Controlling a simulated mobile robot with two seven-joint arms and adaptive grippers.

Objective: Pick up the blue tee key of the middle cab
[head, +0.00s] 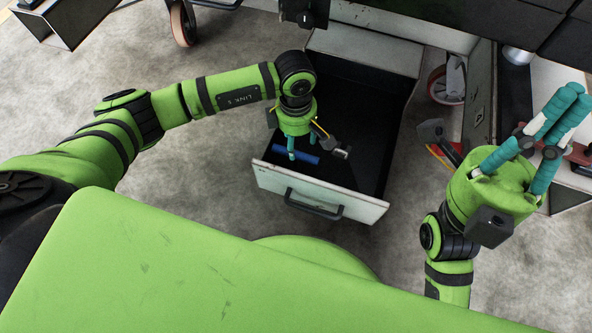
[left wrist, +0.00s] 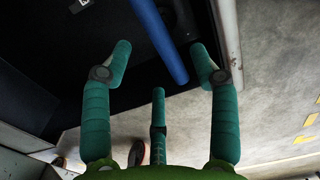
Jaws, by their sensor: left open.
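The blue tee key (head: 308,158) lies in the open drawer, close behind its front panel (head: 318,195). My left gripper (head: 292,152) points down into the drawer over the key, and its fingers cover part of it. In the left wrist view the key is a blue bar (left wrist: 158,38) running between the open fingers (left wrist: 160,62). The fingers appear apart from the bar, and its upper end is out of that picture. My right gripper (head: 562,108) is raised at the right, away from the drawer; its fingertips look close together.
A grey metal-looking item (head: 335,147) shows beside my left gripper. The drawer handle (head: 313,205) faces me. Caster wheels (head: 183,22) (head: 447,85) stand left and right of the drawer. A worktop (head: 565,80) with tools is near my right gripper. The floor left of the drawer is clear.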

